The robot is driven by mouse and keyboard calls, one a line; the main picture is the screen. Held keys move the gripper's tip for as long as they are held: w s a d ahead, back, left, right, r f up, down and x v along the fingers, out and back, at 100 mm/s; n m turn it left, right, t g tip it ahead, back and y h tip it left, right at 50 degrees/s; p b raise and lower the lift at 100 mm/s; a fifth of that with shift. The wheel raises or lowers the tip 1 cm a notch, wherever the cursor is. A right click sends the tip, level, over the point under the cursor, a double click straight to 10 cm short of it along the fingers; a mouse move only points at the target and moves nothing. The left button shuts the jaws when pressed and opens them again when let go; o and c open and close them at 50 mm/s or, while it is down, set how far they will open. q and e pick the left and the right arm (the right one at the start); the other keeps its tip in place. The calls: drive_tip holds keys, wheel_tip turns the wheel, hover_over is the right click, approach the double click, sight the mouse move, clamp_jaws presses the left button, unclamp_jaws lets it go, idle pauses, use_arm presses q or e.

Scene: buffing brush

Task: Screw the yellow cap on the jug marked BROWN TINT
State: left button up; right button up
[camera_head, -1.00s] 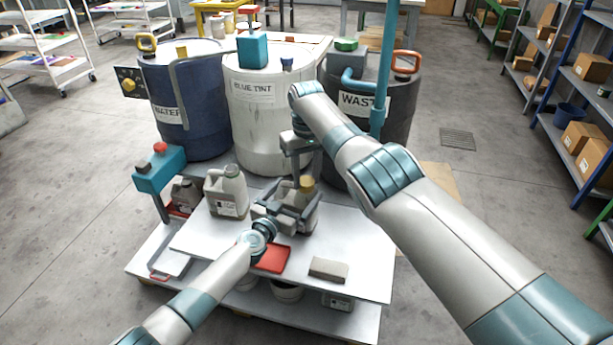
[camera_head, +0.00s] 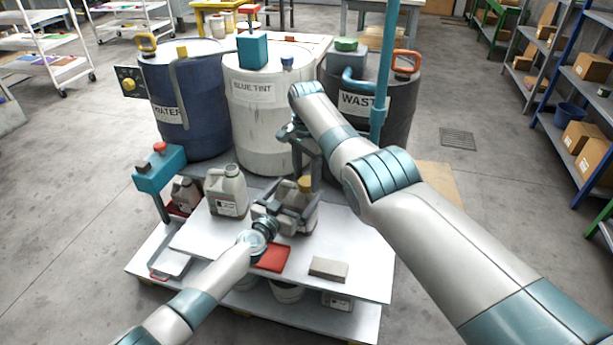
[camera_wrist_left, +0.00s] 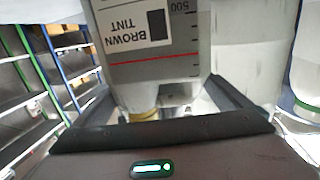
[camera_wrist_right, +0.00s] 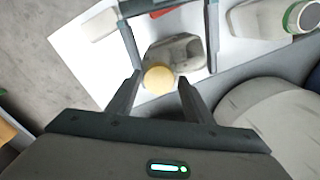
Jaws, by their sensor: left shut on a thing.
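The grey jug marked BROWN TINT (camera_wrist_left: 153,45) stands on the white table, and its label shows upside down in the left wrist view. My left gripper (camera_head: 284,206) is shut around its body, one finger on each side. The yellow cap (camera_head: 305,184) sits at the top of the jug's neck; whether it is threaded on cannot be told. In the right wrist view the cap (camera_wrist_right: 158,79) appears between the open fingers of my right gripper (camera_wrist_right: 160,77). That gripper points down from above the jug, its fingers apart from the cap.
Another grey jug (camera_head: 227,192) stands left of the held one. A red tray (camera_head: 271,258) and a grey block (camera_head: 328,269) lie at the table's front. The blue WATER (camera_head: 186,125), white BLUE TINT (camera_head: 262,125) and dark WASTE (camera_head: 400,120) drums stand close behind.

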drive_tip(key=shift+o, duration=0.2)
drive_tip(key=shift+r, duration=2.3)
drive_tip(key=shift+c, duration=0.3)
drive_tip(key=n, duration=0.1)
drive_tip(key=r+n, duration=0.1)
drive_tip(key=shift+w+n, duration=0.2)
drive_tip(key=shift+n, duration=0.1)
drive_tip(key=n, duration=0.2)
drive_tip(key=r+n, duration=0.1)
drive_tip(key=n, duration=0.1)
drive_tip(key=shift+w+a+r+n, duration=0.15)
drive_tip(key=shift+n, duration=0.15)
drive_tip(key=n, duration=0.2)
drive_tip(key=r+n, duration=0.1)
drive_tip(key=n, duration=0.6)
drive_tip(key=shift+s+r+n, duration=0.1)
drive_tip(key=shift+s+n, duration=0.1)
drive_tip(key=shift+n, duration=0.2)
drive_tip(key=n, duration=0.3)
drive_tip(key=shift+s, duration=0.2)
